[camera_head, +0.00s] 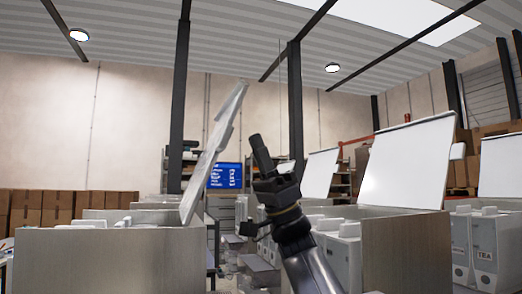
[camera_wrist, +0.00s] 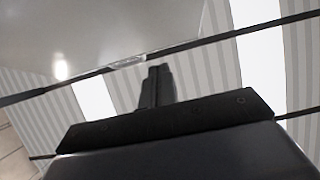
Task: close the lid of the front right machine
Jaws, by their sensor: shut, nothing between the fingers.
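The front right machine (camera_head: 405,252) is a box with a brownish front wall, at the right in the head view. Its white lid (camera_head: 408,165) stands open, raised and leaning slightly back. My gripper (camera_head: 260,148) points upward in the aisle, left of this machine and apart from its lid in the picture. The fingers are shut with nothing between them. They also show shut in the wrist view (camera_wrist: 155,84). A smooth grey panel (camera_wrist: 120,30) fills the upper left there; I cannot tell which lid it is.
A left machine (camera_head: 110,262) has its lid (camera_head: 212,150) raised, seen almost edge-on, left of my gripper. Another open lid (camera_head: 320,173) stands farther back, and one (camera_head: 501,165) at far right. Dark posts (camera_head: 295,110) rise behind. Brown boxes (camera_head: 100,205) line the back wall.

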